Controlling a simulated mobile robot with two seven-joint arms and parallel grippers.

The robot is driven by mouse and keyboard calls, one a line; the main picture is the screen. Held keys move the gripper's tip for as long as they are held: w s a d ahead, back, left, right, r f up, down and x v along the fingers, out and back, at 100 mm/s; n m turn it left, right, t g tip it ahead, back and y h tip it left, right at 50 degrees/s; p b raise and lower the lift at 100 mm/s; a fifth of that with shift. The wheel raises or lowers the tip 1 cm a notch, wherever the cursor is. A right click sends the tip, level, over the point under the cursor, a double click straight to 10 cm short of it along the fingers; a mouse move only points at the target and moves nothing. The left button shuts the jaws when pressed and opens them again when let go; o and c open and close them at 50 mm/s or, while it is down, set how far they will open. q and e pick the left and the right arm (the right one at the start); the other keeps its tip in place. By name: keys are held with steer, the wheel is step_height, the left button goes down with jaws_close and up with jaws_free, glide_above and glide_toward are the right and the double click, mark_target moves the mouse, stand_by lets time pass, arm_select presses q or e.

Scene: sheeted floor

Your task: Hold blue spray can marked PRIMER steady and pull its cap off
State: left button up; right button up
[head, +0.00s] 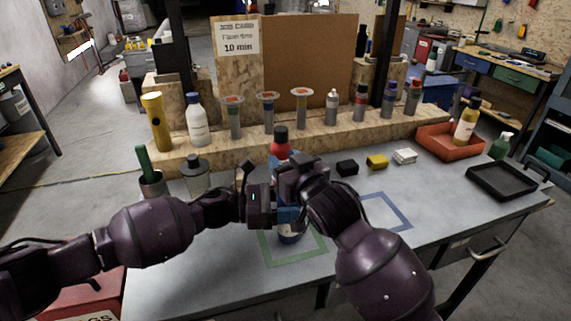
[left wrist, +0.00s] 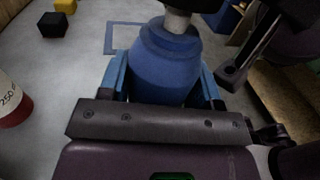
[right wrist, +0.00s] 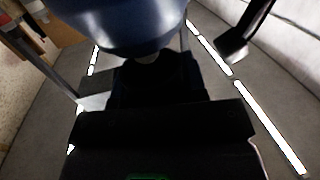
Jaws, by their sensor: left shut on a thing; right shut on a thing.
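The blue spray can (head: 290,226) stands upright at the green outline on the bench, largely hidden in the head view by my grippers. In the left wrist view its blue body and shoulder (left wrist: 166,65) sit between the blue fingers of my left gripper (left wrist: 165,92), which is shut on it. My right gripper (head: 292,178) is above, shut on a dark thing at the can's top, likely the cap (left wrist: 195,4). A grey neck (left wrist: 177,20) shows between shoulder and dark thing. In the right wrist view a rounded blue surface (right wrist: 120,25) fills the top. The PRIMER marking is not readable.
A red container with a black top (head: 281,140) stands close behind my grippers. Black (head: 347,168), yellow (head: 377,162) and white (head: 404,157) blocks lie right of it. A blue outline (head: 388,212) is empty. A black tray (head: 502,181) lies farther right.

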steer(key=shift+r, duration=2)
arm_select(q)
steer(key=o, duration=1.4)
steer(key=shift+a, duration=0.1)
